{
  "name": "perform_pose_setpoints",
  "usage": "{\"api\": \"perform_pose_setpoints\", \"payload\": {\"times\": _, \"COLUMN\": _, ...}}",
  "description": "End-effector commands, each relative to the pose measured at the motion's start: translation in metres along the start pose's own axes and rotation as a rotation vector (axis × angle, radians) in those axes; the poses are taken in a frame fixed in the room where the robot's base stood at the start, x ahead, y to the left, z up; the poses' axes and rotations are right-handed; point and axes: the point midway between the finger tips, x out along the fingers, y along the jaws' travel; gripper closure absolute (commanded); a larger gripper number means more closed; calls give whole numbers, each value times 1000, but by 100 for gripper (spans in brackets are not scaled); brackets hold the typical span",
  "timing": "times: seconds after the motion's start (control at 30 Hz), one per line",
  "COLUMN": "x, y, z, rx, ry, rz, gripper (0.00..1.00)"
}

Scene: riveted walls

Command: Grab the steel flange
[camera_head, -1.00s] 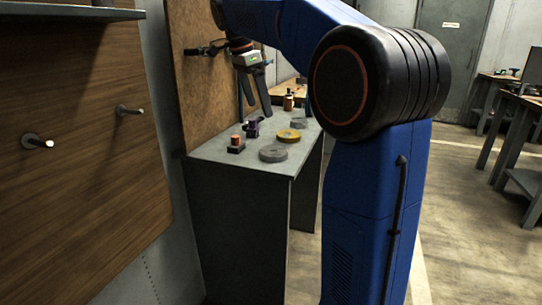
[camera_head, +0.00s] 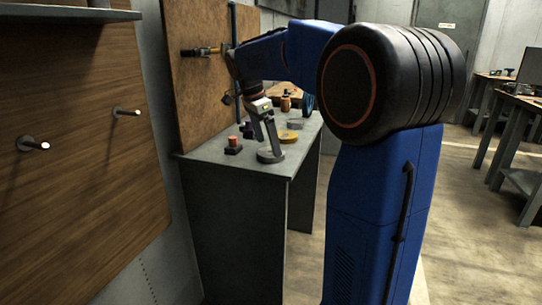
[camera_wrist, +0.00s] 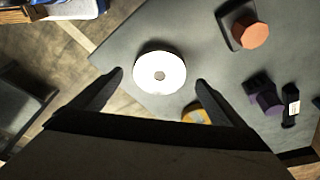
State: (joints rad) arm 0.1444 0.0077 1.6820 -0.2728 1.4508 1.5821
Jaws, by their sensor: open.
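The steel flange (camera_head: 270,156) is a round grey disc lying flat on the grey table near its front edge. In the wrist view the flange (camera_wrist: 159,74) looks bright white with a small centre hole. My gripper (camera_head: 272,148) reaches down over the flange. In the wrist view my open gripper (camera_wrist: 160,78) has one finger on each side of the flange, with gaps between the fingers and the disc. Nothing is held. Whether the fingertips are at the flange's height I cannot tell.
On the table (camera_head: 200,160) stand an orange-topped block (camera_head: 233,146), a purple part (camera_wrist: 268,101) and a yellow ring (camera_head: 287,136) close to the flange. A grey part (camera_head: 295,124) and a brown bottle (camera_head: 285,102) are farther back. A wooden wall panel (camera_head: 200,85) rises at the left.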

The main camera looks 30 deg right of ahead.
Motion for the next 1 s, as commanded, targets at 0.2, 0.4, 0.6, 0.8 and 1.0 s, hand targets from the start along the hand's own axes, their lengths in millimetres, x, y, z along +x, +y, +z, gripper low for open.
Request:
{"api": "perform_pose_setpoints", "payload": {"times": 0.2, "x": 26, "y": 1, "z": -2, "rx": 1, "ry": 0, "rz": 1, "gripper": 6}}
{"api": "perform_pose_setpoints", "payload": {"times": 0.4, "x": 30, "y": 1, "z": -1, "rx": 0, "ry": 0, "rz": 0, "gripper": 6}}
{"api": "perform_pose_setpoints", "payload": {"times": 0.6, "x": 30, "y": 1, "z": -1, "rx": 0, "ry": 0, "rz": 0, "gripper": 27}}
{"api": "perform_pose_setpoints", "payload": {"times": 0.8, "x": 30, "y": 1, "z": -1, "rx": 0, "ry": 0, "rz": 0, "gripper": 75}}
{"api": "perform_pose_setpoints", "payload": {"times": 1.0, "x": 28, "y": 0, "z": -2, "rx": 1, "ry": 1, "rz": -3, "gripper": 90}}
